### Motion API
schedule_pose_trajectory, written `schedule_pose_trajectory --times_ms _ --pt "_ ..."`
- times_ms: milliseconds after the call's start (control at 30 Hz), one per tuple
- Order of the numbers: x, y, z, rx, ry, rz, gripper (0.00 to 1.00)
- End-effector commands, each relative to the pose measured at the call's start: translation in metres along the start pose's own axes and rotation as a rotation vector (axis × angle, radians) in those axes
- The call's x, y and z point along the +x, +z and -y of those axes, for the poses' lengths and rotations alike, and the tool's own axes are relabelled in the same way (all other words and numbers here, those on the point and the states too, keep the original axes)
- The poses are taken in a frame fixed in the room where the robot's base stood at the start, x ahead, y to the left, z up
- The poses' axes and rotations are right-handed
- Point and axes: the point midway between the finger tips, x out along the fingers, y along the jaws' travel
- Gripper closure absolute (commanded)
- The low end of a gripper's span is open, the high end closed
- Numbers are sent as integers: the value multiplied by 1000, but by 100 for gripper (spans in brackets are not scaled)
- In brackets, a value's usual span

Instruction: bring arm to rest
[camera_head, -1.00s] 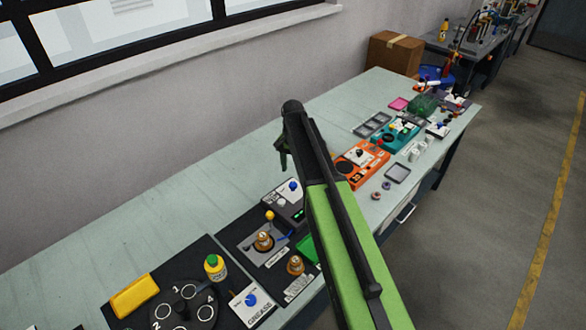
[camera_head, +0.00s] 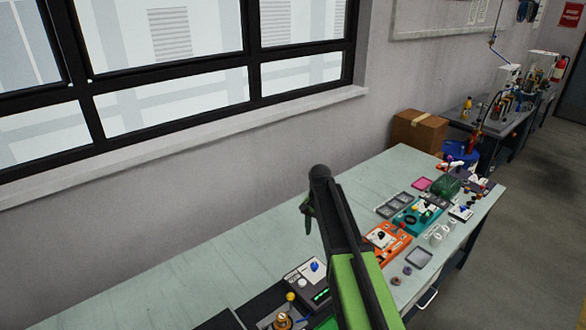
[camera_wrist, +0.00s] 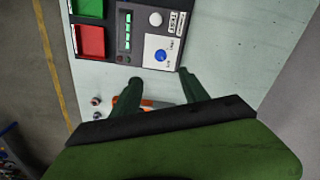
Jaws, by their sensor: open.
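My gripper (camera_wrist: 162,84) is open in the wrist view, its two dark green fingers apart with nothing between their tips. It points down over the pale bench top, beside a dark control box with a blue knob (camera_wrist: 161,56). In the head view my gripper (camera_head: 307,214) shows small at the end of my green and black arm, above the bench (camera_head: 215,262). My arm hides part of the bench behind it.
Along the bench stand an orange device (camera_head: 386,240), a teal device (camera_head: 408,218), a grey tray (camera_head: 419,258) and a green bin (camera_head: 445,187). A cardboard box (camera_head: 419,131) is beyond the bench. The bench's window side is bare.

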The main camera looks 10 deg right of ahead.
Motion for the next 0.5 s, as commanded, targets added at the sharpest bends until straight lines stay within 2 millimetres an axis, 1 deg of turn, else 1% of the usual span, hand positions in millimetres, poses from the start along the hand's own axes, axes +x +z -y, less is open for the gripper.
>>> schedule_pose_trajectory --times_ms 67,167,267,333,400,500 --pt "13 2 -1 -1 0 0 48" --pt "24 30 -19 -2 0 0 48" --pt "35 66 -44 -43 0 0 48" --pt "41 93 -62 -103 0 0 48" --pt "46 120 -81 -180 0 -1 48" --pt "50 155 -104 -306 -1 -1 48"
